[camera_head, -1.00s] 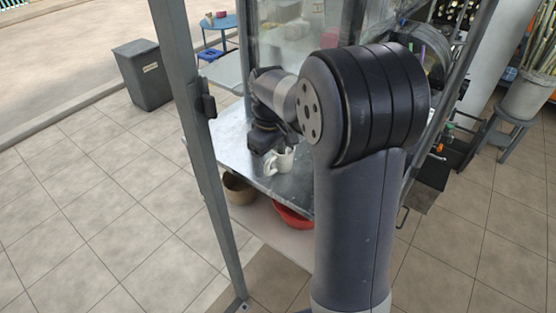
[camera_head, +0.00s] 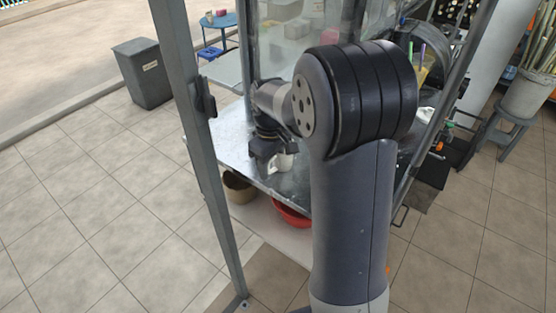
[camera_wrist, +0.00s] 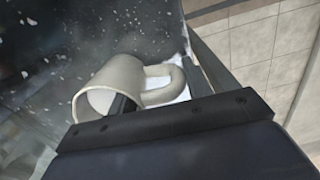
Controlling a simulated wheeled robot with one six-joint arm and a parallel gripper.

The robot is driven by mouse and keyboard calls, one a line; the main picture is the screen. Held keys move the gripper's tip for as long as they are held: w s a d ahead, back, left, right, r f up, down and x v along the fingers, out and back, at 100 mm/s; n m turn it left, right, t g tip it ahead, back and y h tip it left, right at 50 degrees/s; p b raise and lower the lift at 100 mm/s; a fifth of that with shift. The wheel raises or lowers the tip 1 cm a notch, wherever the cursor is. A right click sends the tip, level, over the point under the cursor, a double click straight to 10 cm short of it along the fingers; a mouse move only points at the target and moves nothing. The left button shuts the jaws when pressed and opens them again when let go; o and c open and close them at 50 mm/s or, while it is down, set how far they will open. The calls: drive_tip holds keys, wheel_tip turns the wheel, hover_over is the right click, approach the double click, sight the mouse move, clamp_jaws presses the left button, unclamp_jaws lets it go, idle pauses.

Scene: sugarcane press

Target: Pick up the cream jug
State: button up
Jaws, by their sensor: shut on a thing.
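The cream jug (camera_head: 281,162) is at my gripper (camera_head: 265,150), over the metal counter (camera_head: 220,135) near its front edge. My gripper partly covers it in the head view. In the wrist view the jug (camera_wrist: 125,80) looks tilted, with its open mouth to the left and its handle to the right. A dark finger of my gripper (camera_wrist: 122,104) reaches into the mouth, and my gripper is shut on the jug. The second finger's contact is hidden. I cannot tell whether the jug touches the counter.
Grey frame posts (camera_head: 205,150) stand left and right of the counter. A red basin (camera_head: 290,215) and a brown pot (camera_head: 238,187) sit on the shelf below. A grey bin (camera_head: 145,75) stands at the left on open tiled floor.

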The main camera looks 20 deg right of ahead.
drive_tip(key=c, duration=0.4)
drive_tip(key=shift+r, duration=4.95)
